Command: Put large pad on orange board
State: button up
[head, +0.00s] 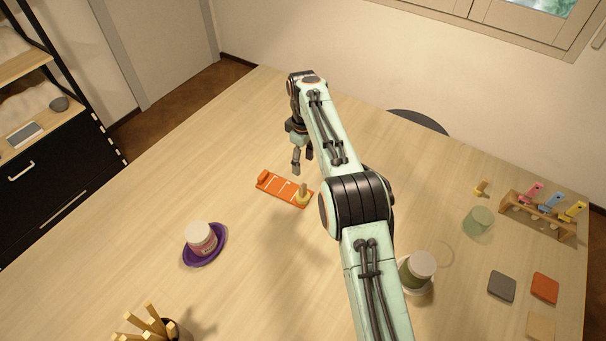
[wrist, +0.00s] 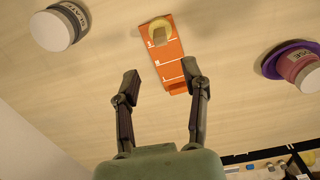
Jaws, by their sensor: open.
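The orange board (head: 280,188) lies near mid-table, with white marks along it and a raised orange end at its left. It also shows in the wrist view (wrist: 168,58). A yellowish round pad with an upright grip (head: 303,198) sits on its right end; it is at the board's far end in the wrist view (wrist: 160,29). I cannot tell its size class. Another small tan piece with a grip (head: 481,188) lies by the rack at right; I cannot tell whether it is the large pad. My gripper (head: 302,166) is open and empty above the board, fingers spread in the wrist view (wrist: 160,84).
Square tiles (head: 502,286) lie front right. A stick holder (head: 178,331) is front left.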

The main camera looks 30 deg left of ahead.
jog(key=d+r+m, duration=0.5)
jog(key=d+r, duration=0.6)
jog(key=d, duration=0.2)
jog(key=s+d+r+m, duration=0.2)
jog(key=d, duration=0.4)
jog(key=s+d+r+m, duration=0.2)
jog(key=s+d+r, duration=0.1)
jog(key=d, duration=0.2)
jog(key=s+d+f+m, duration=0.2)
jog(key=s+d+m, duration=0.2)
jog(key=s, duration=0.6)
jog(key=s+d+f+m, duration=0.3)
jog(key=s+d, duration=0.5)
jog(key=s, duration=0.3)
jog(key=shift+d+m+y, duration=0.2)
jog(key=shift+m+y, duration=0.2)
jog(key=shift+w+f, duration=0.1)
